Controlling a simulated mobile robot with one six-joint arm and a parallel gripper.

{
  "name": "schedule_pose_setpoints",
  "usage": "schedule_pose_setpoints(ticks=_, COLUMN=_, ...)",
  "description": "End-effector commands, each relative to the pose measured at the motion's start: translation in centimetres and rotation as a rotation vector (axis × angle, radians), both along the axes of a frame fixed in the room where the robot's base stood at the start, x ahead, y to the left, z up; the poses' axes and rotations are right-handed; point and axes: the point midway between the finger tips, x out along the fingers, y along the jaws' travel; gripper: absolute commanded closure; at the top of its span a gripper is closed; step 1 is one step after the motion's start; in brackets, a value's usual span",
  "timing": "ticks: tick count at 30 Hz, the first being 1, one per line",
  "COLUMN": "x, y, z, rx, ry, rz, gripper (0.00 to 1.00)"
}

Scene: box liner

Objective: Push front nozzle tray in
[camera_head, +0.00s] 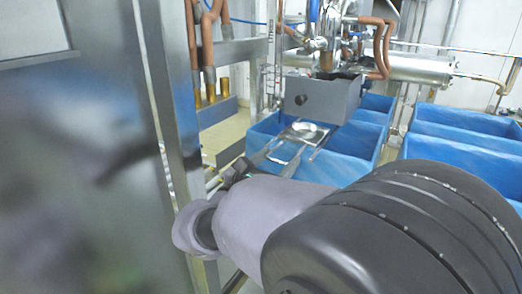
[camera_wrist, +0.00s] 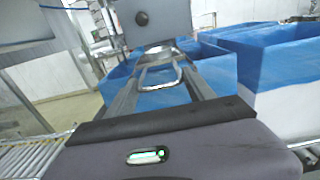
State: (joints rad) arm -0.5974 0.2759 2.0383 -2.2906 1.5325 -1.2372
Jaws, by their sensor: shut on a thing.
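The front nozzle tray (camera_head: 305,131) is a shiny metal piece with a wire loop handle, sticking out below a grey metal housing (camera_head: 322,99) with a black knob. In the wrist view the tray's loop (camera_wrist: 160,87) lies between the two long grey fingers of my gripper (camera_wrist: 157,60). In the head view my gripper (camera_head: 291,150) reaches up to the tray from the near side. It is shut on the tray. The tray's far end is hidden under the housing, and the exact finger contact is hard to make out.
Blue-lined boxes stand below the tray (camera_head: 345,157) and to the right (camera_head: 470,135). A metal post (camera_head: 168,100) and a blurred panel (camera_head: 70,170) are close on the left. Copper pipes (camera_head: 380,45) and a steel cylinder (camera_head: 408,68) are above. A roller conveyor (camera_wrist: 30,155) shows low.

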Motion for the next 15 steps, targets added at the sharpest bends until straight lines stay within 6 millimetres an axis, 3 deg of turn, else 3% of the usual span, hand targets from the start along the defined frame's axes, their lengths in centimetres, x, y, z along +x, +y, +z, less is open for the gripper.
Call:
schedule_pose_setpoints(ticks=7, x=5.3, y=-3.8, z=-0.1, rx=0.002, ry=0.002, rz=-0.008, gripper=1.00)
schedule_pose_setpoints(ticks=15, x=7.2, y=-5.1, z=-0.1, rx=0.002, ry=0.002, rz=-0.005, gripper=1.00)
